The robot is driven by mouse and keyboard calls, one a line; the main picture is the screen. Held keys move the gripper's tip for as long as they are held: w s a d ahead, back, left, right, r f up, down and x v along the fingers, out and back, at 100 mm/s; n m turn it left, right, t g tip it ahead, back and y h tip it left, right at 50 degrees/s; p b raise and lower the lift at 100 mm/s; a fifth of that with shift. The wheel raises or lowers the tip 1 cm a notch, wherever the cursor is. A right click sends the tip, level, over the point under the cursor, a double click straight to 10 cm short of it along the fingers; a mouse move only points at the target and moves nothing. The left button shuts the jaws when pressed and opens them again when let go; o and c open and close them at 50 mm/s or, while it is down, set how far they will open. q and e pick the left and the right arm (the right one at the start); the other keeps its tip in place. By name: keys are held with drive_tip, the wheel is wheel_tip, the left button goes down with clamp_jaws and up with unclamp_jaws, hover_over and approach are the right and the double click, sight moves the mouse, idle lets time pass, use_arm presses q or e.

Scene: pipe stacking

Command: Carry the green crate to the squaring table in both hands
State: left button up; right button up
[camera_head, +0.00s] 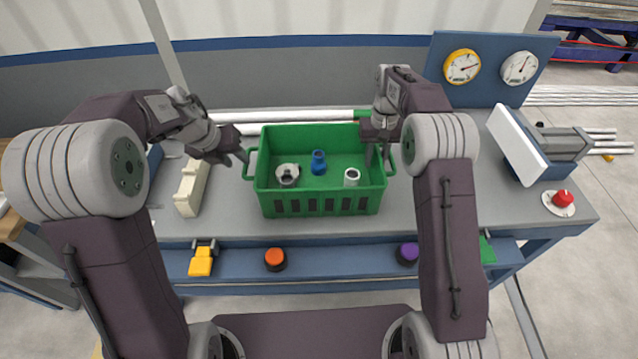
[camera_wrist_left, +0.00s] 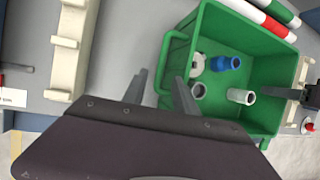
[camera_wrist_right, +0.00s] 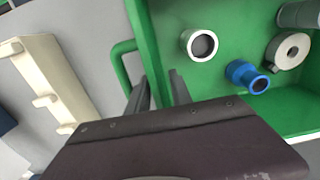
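The green crate (camera_head: 318,204) stands upright on the grey table, with a loop handle at each end. Inside it are a blue fitting (camera_head: 318,162), a grey-white ring-shaped fitting (camera_head: 287,174) and a white sleeve (camera_head: 351,177). My left gripper (camera_head: 238,158) is open at the crate's left handle (camera_wrist_left: 166,62); its fingers show apart in the left wrist view (camera_wrist_left: 162,95). My right gripper (camera_head: 377,157) is at the right handle (camera_wrist_right: 119,62); its fingers show apart in the right wrist view (camera_wrist_right: 158,92), near the crate wall. Neither visibly grips the crate, though contact is unclear.
A cream rack (camera_head: 191,188) lies left of the crate, and another cream rack (camera_wrist_right: 55,85) is beyond its right end. Pipes (camera_head: 290,115) lie behind it. Gauges (camera_head: 462,67) stand on a panel at back right. A white-faced fixture (camera_head: 517,146) and red button (camera_head: 562,198) are right.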

drive_tip(key=shift+w, duration=0.1)
wheel_tip(320, 180, up, 11)
drive_tip(key=shift+w+r, duration=0.1)
drive_tip(key=shift+r, duration=0.1)
use_arm(q)
drive_tip(key=shift+v, duration=1.2)
use_arm(e)
drive_tip(key=shift+r, duration=0.25)
use_arm(q)
drive_tip(key=shift+w, duration=0.1)
